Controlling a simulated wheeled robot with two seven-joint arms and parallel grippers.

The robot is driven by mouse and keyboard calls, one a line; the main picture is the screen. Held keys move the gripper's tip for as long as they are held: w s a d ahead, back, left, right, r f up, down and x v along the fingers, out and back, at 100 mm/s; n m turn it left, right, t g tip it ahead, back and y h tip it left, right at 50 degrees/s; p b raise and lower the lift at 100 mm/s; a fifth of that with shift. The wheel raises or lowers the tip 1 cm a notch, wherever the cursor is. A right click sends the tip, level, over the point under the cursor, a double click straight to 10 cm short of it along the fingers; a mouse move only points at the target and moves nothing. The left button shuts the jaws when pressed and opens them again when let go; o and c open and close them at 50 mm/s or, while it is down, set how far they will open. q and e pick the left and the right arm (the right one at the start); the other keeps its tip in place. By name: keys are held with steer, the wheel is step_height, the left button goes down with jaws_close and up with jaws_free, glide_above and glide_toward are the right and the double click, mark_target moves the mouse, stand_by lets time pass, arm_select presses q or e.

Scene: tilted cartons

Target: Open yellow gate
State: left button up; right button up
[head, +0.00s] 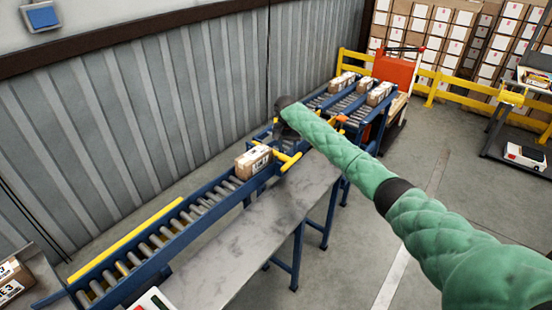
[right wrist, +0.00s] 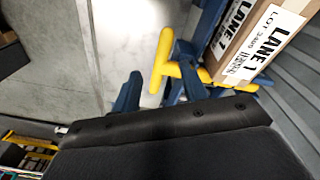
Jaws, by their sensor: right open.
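The yellow gate (head: 289,160) is a T-shaped yellow bar across the blue roller conveyor, just beyond a brown carton (head: 253,162). The bar also shows in the right wrist view (right wrist: 162,50). My right gripper (head: 286,130) reaches in from the right and hangs just beyond the gate, dark and partly hidden by my green arm. In the right wrist view its two dark blue fingers (right wrist: 155,88) are apart, with the yellow bar showing between them. I cannot tell whether they touch it. The carton there bears a "LANE 1" label. My left gripper is not in view.
A grey marble-like table (head: 250,240) runs along the conveyor's right side. Several cartons (head: 378,93) sit on the far conveyor lanes beside a red cabinet (head: 396,72). A corrugated wall (head: 130,110) borders the left. Open floor lies right of the table.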

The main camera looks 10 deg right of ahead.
mark_target(285, 165)
steer(key=m, duration=0.2)
steer(key=f+m, duration=0.1)
steer(key=shift+w+a+y, duration=0.2)
steer(key=shift+a+y, duration=0.05)
steer(key=shift+y, duration=0.05)
steer(key=shift+s+a+r+m, duration=0.1)
steer(key=shift+s+r+m, duration=0.1)
steer(key=shift+m, duration=0.5)
steer(key=shift+w+f+m, duration=0.2)
steer(key=shift+f+m, duration=0.1)
steer(key=shift+f, duration=0.3)
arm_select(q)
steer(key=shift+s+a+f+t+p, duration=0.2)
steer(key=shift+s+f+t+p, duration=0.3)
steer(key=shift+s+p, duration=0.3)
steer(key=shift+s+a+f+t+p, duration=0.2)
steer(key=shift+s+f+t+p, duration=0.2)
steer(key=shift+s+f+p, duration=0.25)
arm_select(e)
steer(key=shift+s+f, duration=0.15)
steer(key=shift+f, duration=3.25)
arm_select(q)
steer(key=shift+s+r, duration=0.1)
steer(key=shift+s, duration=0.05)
arm_select(e)
jaws_close()
